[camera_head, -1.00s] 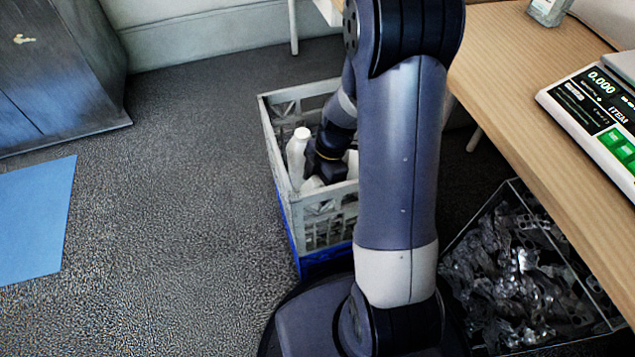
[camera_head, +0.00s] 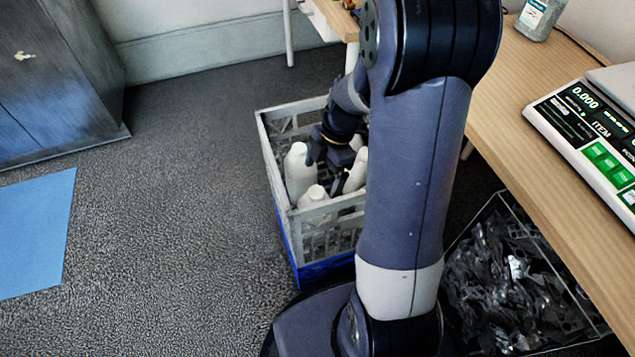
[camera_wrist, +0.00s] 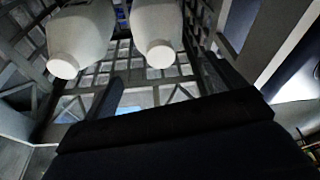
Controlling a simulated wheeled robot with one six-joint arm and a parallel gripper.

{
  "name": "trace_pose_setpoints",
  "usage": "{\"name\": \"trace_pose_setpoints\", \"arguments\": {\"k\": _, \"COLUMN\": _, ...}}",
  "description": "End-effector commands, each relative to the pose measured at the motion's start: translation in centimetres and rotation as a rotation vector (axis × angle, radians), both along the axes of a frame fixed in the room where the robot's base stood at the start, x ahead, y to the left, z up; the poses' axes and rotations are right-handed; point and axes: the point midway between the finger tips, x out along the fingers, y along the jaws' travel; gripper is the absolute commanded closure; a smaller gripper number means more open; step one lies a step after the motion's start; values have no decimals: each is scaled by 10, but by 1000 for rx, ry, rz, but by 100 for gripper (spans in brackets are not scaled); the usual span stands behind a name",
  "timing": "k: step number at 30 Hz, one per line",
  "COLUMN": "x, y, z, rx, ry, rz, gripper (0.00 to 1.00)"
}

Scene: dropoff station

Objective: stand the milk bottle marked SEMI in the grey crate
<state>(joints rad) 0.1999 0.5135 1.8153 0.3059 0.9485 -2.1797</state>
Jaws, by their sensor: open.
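One bottle (camera_head: 299,175) is upright at the crate's left side, another (camera_head: 313,196) is nearer the front, and a third (camera_head: 356,172) is to the right, partly behind my arm. My gripper (camera_head: 328,166) is open, pointing down among the bottle tops; I cannot tell whether it touches them. The wrist view shows two white bottles (camera_wrist: 80,38) (camera_wrist: 157,32) against the crate's lattice wall (camera_wrist: 30,60). No SEMI marking is readable, so I cannot tell which bottle bears it.
The grey crate rests on a blue one (camera_head: 325,270). A wooden table (camera_head: 500,110) with a scale (camera_head: 590,135) and a clear bottle (camera_head: 538,18) is at right. Open carpet lies left, with a blue mat (camera_head: 35,235).

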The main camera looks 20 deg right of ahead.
Motion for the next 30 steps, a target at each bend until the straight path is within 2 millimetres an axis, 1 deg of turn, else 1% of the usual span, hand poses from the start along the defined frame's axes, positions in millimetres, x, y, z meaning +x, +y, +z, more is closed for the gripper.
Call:
{"name": "trace_pose_setpoints", "arguments": {"k": 1, "x": 1, "y": -2, "z": 11, "rx": -1, "ry": -2, "rz": -1, "gripper": 10}}
{"name": "trace_pose_setpoints", "arguments": {"k": 6, "x": 2, "y": -7, "z": 27, "rx": 0, "ry": -1, "rz": 0, "gripper": 10}}
{"name": "trace_pose_setpoints", "arguments": {"k": 20, "x": 2, "y": -8, "z": 31, "rx": 1, "ry": 1, "rz": 0, "gripper": 10}}
{"name": "trace_pose_setpoints", "arguments": {"k": 23, "x": 2, "y": -8, "z": 37, "rx": 1, "ry": 1, "rz": 0, "gripper": 10}}
{"name": "trace_pose_setpoints", "arguments": {"k": 30, "x": 2, "y": -8, "z": 60, "rx": 1, "ry": 1, "rz": 0, "gripper": 10}}
